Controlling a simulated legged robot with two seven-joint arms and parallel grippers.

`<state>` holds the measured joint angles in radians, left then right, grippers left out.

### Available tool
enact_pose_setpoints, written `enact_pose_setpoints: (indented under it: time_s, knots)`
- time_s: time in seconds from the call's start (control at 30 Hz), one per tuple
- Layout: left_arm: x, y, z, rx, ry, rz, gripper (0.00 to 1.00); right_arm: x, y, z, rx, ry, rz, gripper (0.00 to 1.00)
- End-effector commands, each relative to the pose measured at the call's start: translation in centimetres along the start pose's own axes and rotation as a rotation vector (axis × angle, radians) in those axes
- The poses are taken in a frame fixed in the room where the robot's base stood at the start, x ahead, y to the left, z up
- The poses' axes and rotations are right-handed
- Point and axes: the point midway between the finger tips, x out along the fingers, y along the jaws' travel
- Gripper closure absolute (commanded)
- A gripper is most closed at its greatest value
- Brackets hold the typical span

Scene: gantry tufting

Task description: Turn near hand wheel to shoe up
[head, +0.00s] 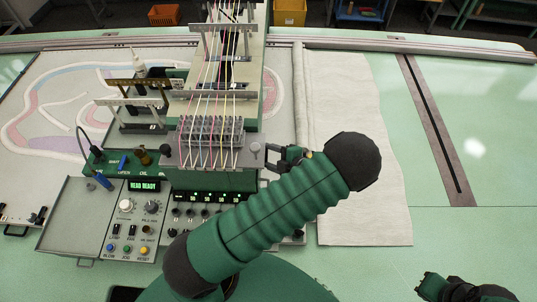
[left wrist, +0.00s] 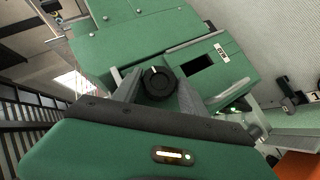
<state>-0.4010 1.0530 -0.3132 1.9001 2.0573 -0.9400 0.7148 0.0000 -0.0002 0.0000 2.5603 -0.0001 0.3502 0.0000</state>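The near hand wheel is a round black knob (left wrist: 158,83) with a white mark, seen in the left wrist view on the green machine head. My left gripper (left wrist: 158,90) has its two grey fingers spread, one on each side of the knob. I cannot tell whether they touch it. In the head view my left gripper (head: 272,160) is at the right side of the machine head, and the knob is hard to make out there. The shoe cannot be made out. My right gripper (head: 430,286) shows only partly at the bottom right, away from the machine.
A control panel (head: 137,215) with a lit "HEAD READY" display stands left of my left arm. Several yarns run down the gantry (head: 250,70) into the head. Pale cloth (head: 355,120) lies to the right. The green table (head: 490,130) beyond is mostly clear.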

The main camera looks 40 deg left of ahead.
Motion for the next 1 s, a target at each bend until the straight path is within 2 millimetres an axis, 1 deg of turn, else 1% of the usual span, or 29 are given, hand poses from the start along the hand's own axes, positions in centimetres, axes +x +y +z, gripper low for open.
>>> enact_pose_setpoints:
  time_s: [0.03,0.3,0.33,0.67,0.87,1.0]
  knots:
    - [0.0,0.0,0.0,0.0,0.0,0.0,0.58,0.0,0.0,0.0,0.0,0.0,0.0,1.0]
    - [-0.1,-0.1,0.1,0.001,-0.003,-0.001,0.94,0.0,0.0,0.0,0.0,0.0,0.0,1.0]
    - [-0.1,-0.1,0.1,0.001,-0.003,-0.001,0.96,0.0,0.0,0.0,0.0,0.0,0.0,1.0]
    - [-0.1,0.0,0.0,0.033,-0.003,-0.039,0.96,-0.3,0.0,-0.1,0.0,0.0,0.0,1.0]
    - [-0.1,0.2,0.0,0.11,-0.003,-0.121,0.96,-1.1,0.0,-0.3,0.0,0.0,0.0,1.0]
    - [-0.1,0.4,0.0,0.192,-0.004,-0.204,0.96,-1.9,0.0,-0.5,0.0,0.0,0.0,1.0]
